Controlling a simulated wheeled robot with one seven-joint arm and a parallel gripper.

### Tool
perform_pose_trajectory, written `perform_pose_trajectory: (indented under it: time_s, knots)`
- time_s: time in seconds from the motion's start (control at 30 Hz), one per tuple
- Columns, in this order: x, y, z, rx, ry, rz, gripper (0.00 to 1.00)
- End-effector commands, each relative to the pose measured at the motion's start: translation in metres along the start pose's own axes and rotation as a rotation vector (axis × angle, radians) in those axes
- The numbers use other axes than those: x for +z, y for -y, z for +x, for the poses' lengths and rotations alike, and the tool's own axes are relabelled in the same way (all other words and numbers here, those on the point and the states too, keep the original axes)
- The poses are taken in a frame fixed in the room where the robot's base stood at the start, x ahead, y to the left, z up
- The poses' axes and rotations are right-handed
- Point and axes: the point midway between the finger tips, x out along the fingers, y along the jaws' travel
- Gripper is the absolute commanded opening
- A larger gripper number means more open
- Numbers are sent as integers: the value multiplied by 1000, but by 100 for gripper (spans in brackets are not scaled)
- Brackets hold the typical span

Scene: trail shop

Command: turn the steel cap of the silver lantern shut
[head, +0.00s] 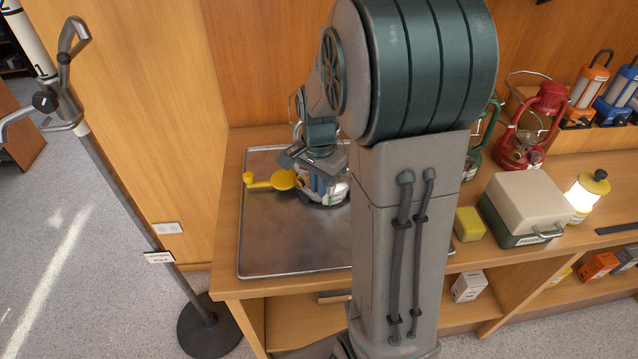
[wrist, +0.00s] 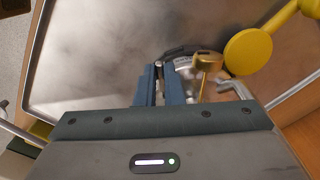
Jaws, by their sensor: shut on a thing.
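The silver lantern (head: 334,197) stands on the steel tray, partly hidden behind my arm. My gripper (head: 318,178) is over it from above. In the wrist view its two blue fingers (wrist: 167,75) are nearly together at the lantern's side, shut on a small steel piece, which looks like the steel cap (wrist: 168,65). The fingers hide most of it, so I cannot tell how far it is turned. A brass part (wrist: 208,63) of the lantern is right of the fingers.
The steel tray (head: 275,248) has bare room in front. Right of my arm are a yellow block (head: 468,223), a cream box (head: 525,203) and a red lantern (head: 520,145). A pole stand (head: 140,205) is at left.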

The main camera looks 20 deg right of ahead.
Motion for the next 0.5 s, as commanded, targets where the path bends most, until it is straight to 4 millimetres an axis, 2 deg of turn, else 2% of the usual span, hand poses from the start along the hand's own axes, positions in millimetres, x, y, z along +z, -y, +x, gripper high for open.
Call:
perform_pose_trajectory:
  time_s: [0.03, 0.1, 0.37, 0.5]
  knots:
    - [0, 2, -1, -4, -1, 0, 13]
    - [0, 1, -1, -4, -1, 0, 30]
    - [0, 1, -1, -2, -1, 0, 30]
    - [0, 1, -9, -3, -1, -1, 30]
